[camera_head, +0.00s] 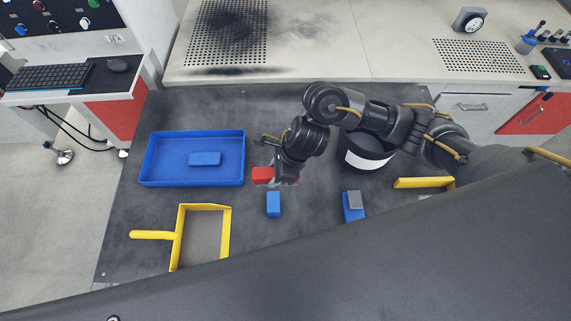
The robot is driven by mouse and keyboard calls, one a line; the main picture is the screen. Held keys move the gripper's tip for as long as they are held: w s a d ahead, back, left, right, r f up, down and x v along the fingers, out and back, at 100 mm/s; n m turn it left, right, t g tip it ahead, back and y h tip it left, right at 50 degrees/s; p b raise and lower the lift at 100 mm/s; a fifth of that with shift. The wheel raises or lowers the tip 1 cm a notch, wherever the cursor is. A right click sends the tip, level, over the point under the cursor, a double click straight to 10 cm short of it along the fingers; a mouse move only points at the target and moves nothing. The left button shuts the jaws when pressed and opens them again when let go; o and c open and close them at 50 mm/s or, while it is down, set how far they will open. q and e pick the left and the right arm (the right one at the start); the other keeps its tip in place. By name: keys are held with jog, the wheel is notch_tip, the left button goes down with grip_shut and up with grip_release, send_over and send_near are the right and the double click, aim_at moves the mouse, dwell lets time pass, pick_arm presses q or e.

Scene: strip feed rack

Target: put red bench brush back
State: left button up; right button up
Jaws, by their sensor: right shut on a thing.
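A red block-shaped piece (263,175), which looks like part of the red bench brush, sits at the tip of my right gripper (278,176). My right gripper is shut on it above the dark mat, between the blue tray (240,160) and the black bucket (375,145). The gripper and wrist hide part of the piece, so its bristles cannot be made out. My left gripper is not in view.
A blue block (205,159) lies in the tray. Another blue block (273,204) lies below my gripper. A blue-and-grey piece (352,207) lies to its right. A yellow-edged pan (180,235) lies front left. A yellow item (422,183) is at right.

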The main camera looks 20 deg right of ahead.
jog(key=w+d+f, duration=0.1)
jog(key=w+f, duration=0.1)
jog(key=w+d+f+b, duration=0.1)
jog(key=w+d+f, duration=0.2)
jog(key=w+f, duration=0.1)
jog(key=shift+w+d+f, duration=0.2)
jog(key=shift+w+f, duration=0.05)
jog(key=shift+w, duration=0.1)
jog(key=shift+w+d+f, duration=0.2)
jog(key=shift+w+f, duration=0.15)
jog(key=shift+f, duration=0.05)
jog(key=shift+w+d+f, duration=0.1)
jog(key=shift+w+f, duration=0.05)
jog(key=shift+f, duration=0.05)
notch_tip(320, 180, down, 3)
jog(key=shift+r+p, duration=0.1)
jog(key=shift+p, duration=0.25)
jog(key=shift+w+f, duration=0.1)
jog(key=shift+f, duration=0.1)
